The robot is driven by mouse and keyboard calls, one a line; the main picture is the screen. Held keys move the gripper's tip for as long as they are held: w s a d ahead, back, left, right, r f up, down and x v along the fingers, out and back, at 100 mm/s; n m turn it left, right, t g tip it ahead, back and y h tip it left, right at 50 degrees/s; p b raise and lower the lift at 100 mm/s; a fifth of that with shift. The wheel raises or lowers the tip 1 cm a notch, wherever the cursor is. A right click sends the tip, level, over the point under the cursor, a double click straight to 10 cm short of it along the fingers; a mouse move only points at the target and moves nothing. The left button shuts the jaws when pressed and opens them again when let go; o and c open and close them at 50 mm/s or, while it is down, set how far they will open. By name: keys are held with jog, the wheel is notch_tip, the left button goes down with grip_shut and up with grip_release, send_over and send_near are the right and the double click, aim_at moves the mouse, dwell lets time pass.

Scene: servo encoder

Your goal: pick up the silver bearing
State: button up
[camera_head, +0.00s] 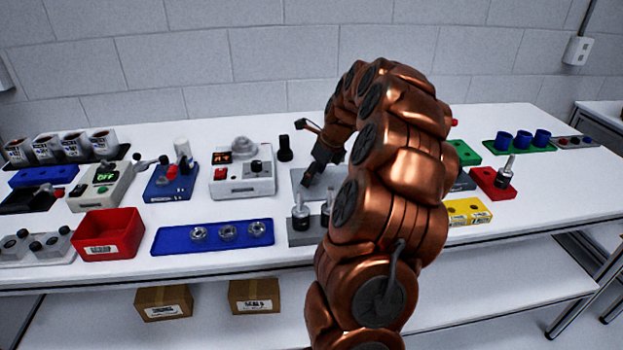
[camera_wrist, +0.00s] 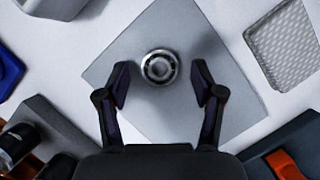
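The silver bearing (camera_wrist: 159,67) is a small ring with a dark inner race. In the wrist view it lies on a grey square plate (camera_wrist: 165,25). My gripper (camera_wrist: 160,84) is open, with one dark finger on each side of the bearing and a gap on both sides. The fingertips appear close to the bearing's level, but the exact height above the plate cannot be told. In the head view my gripper (camera_head: 318,172) points down over the grey plate (camera_head: 300,178), and my copper arm covers much of that area. The bearing cannot be made out there.
A blue tray (camera_head: 172,241) with several silver rings lies front left of the plate. A grey block with upright tools (camera_head: 300,238) stands just in front. A black knob (camera_head: 285,150) stands behind left. A red bin (camera_head: 108,235) is further left. A yellow block (camera_head: 467,212) is at right.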

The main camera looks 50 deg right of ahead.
aim_at(314, 183)
jog(key=c, duration=1.1)
jog(key=shift+r, duration=0.15)
notch_tip(314, 183, up, 10)
jog(key=shift+f+b, duration=0.1)
jog(key=shift+b, duration=0.45)
jog(key=shift+a, duration=0.1)
